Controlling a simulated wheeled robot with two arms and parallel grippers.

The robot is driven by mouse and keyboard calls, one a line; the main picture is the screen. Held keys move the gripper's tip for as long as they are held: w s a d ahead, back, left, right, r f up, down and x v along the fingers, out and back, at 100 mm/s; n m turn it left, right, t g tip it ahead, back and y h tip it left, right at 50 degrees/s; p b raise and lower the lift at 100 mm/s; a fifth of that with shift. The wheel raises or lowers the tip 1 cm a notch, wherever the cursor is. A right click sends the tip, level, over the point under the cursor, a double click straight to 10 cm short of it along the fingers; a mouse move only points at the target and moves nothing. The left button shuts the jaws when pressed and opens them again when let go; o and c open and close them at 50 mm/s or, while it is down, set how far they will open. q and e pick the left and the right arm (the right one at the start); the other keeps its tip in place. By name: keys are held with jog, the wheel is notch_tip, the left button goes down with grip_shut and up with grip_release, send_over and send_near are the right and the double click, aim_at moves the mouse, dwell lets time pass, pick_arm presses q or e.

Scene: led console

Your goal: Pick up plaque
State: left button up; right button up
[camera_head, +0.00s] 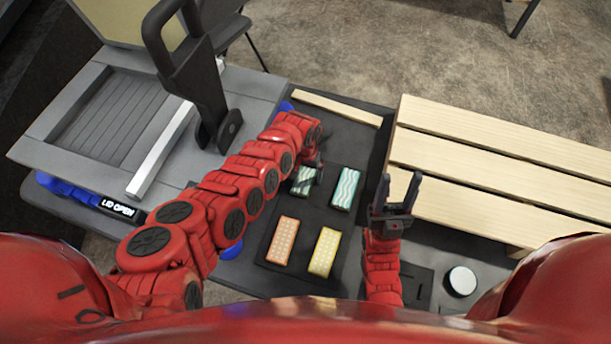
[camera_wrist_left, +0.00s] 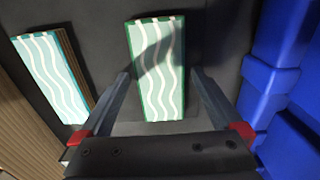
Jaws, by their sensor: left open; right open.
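Several patterned plaques lie on a dark mat (camera_head: 305,250). A green plaque with white wavy lines (camera_head: 302,186) lies at the back left, partly covered by my left gripper (camera_head: 318,170). In the left wrist view this green plaque (camera_wrist_left: 156,80) lies ahead of and between the open fingers (camera_wrist_left: 160,76), with a shadow across it. I cannot tell whether they touch it. A teal wavy plaque (camera_head: 345,188) lies to its right and also shows in the left wrist view (camera_wrist_left: 52,75). My right gripper (camera_head: 400,186) is open and empty, fingers pointing up.
An orange plaque (camera_head: 282,240) and a yellow plaque (camera_head: 324,252) lie at the front of the mat. A grey press-like console (camera_head: 60,125) with a black handle stands left. Wooden slats (camera_head: 500,165) stand right. A white round piece (camera_head: 461,281) lies front right.

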pick_arm(q)
jog(key=c, duration=1.4)
jog(key=shift+r, duration=0.15)
